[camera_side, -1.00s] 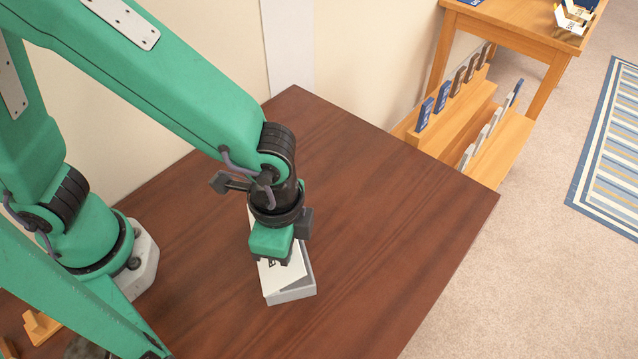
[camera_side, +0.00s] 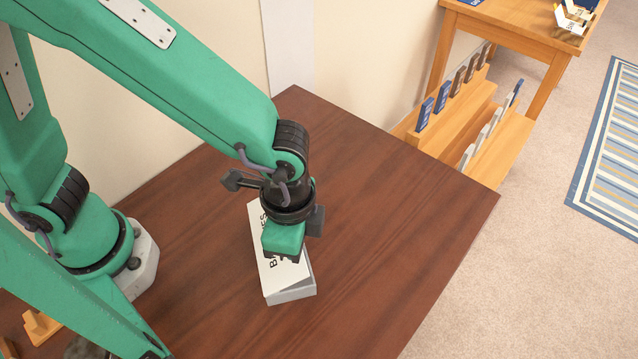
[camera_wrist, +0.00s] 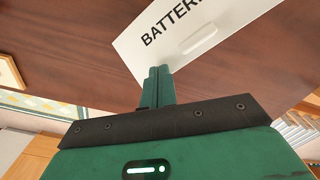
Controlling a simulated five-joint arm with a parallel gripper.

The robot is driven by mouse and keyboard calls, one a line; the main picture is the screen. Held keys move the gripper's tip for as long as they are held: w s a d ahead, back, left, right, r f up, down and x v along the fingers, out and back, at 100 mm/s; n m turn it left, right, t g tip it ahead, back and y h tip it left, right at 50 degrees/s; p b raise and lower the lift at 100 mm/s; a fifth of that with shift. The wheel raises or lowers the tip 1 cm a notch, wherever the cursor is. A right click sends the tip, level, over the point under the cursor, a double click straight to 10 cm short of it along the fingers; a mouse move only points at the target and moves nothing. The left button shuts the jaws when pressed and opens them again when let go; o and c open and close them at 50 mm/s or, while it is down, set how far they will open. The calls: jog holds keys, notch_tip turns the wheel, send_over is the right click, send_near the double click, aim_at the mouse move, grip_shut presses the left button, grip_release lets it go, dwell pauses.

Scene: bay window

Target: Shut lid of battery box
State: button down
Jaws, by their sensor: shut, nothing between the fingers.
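The battery box (camera_side: 292,293) is a long grey box on the brown table. Its white lid (camera_side: 264,262) carries black lettering, partly hidden by my gripper. The lid lies over the box at a slight angle, and grey box wall shows along its front and right edges; I cannot tell how wide any gap is. The lid also shows in the wrist view (camera_wrist: 200,35), with "BATTER" readable and a raised oblong grip. My gripper (camera_side: 285,254) is over the right part of the lid, pointing down, with shut, empty fingers (camera_wrist: 160,72). Whether the fingertips touch the lid is unclear.
The brown table (camera_side: 400,215) is clear around the box, with its edge to the right. A small wooden piece (camera_side: 40,327) stands at the lower left. A stepped wooden rack (camera_side: 455,120) with several small upright items stands beyond the table.

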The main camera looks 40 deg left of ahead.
jog(key=shift+f, duration=1.85)
dwell(0.4)
jog(key=shift+r, duration=0.15)
dwell(0.4)
jog(key=shift+r, duration=3.4)
jog(key=shift+w+a+r, duration=0.15)
jog(key=shift+w+a, duration=0.05)
jog(key=shift+a, duration=0.05)
jog(key=w+a+r+n+t+h, duration=0.1)
jog(key=w+a+r+n, duration=0.2)
jog(key=a, duration=0.4)
jog(key=w+a+r+n+t, duration=0.1)
jog(key=a+r+n+t, duration=0.15)
jog(key=a+r, duration=0.3)
jog(key=s+a+r+n+t, duration=0.1)
jog(key=a+r+n, duration=0.1)
jog(key=a, duration=0.5)
jog(key=s+a+r+n+t+y, duration=0.1)
jog(key=s+a+r+n, duration=0.1)
jog(key=a+n, duration=0.2)
jog(key=shift+s+a+r, duration=0.15)
jog(key=shift+s+a, duration=0.15)
jog(key=shift+a, duration=1.05)
